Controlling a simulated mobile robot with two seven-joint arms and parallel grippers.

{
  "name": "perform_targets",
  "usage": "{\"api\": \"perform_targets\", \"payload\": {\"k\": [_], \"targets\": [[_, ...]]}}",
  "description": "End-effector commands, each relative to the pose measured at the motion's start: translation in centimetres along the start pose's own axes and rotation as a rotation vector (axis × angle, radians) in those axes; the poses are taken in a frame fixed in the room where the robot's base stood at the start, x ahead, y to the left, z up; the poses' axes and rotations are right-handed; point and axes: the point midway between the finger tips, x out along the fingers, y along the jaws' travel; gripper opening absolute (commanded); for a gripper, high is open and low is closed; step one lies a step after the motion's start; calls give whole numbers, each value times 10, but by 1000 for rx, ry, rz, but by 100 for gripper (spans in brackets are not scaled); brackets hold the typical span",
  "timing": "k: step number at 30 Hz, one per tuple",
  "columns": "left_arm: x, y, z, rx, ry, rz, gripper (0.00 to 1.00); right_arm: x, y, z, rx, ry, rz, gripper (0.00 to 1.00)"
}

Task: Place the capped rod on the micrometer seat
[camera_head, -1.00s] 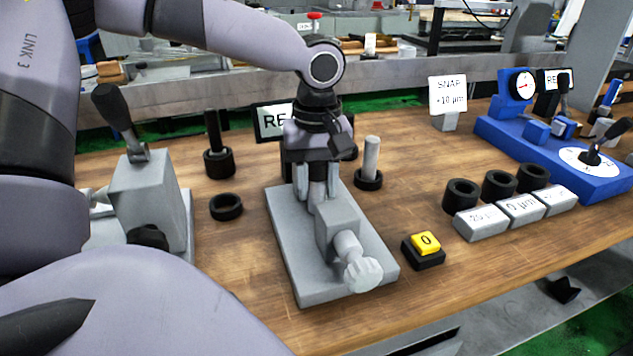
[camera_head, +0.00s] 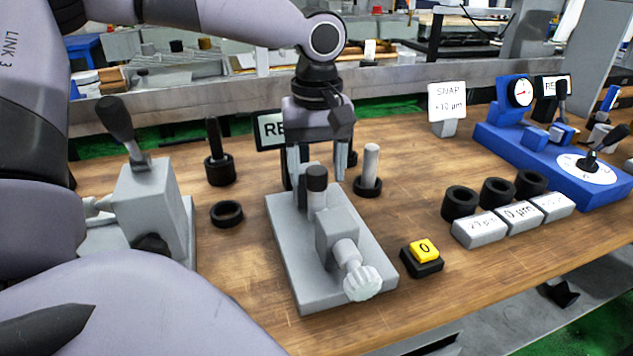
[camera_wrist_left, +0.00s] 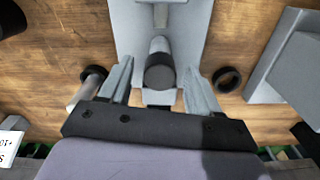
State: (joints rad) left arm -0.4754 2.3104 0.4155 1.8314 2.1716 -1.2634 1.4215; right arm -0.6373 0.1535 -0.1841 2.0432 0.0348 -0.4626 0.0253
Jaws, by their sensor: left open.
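The capped rod, a light grey pin with a black cap (camera_head: 317,180), stands upright at the back of the micrometer stand (camera_head: 285,255), behind its grey block. Its foot is hidden, so I cannot see the exact contact with the seat. The cap also shows in the left wrist view (camera_wrist_left: 160,72). My left gripper (camera_head: 315,176) is open, with one finger on each side of the rod. In the wrist view both fingers are apart from the cap. The micrometer's white knob (camera_head: 362,283) points to the front. My right gripper is out of view.
A pale rod in a black base (camera_head: 371,165) stands close right of the gripper. A yellow zero button (camera_head: 424,250) is at right. Several rings and labelled blocks (camera_head: 518,213) sit farther right.

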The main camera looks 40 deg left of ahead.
Motion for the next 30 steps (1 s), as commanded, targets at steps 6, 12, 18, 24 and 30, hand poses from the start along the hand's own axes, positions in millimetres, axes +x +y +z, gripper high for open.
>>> {"api": "perform_targets", "payload": {"k": [6,12,18,24,30], "targets": [[-49,0,0,1,1,2,63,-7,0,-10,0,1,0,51],[-70,0,0,1,0,1,63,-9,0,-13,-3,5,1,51],[-73,0,0,2,-1,-1,63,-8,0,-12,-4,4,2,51],[-73,0,0,1,-1,-1,63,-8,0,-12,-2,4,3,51],[-73,0,0,1,-1,-1,63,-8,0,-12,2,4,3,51]]}}
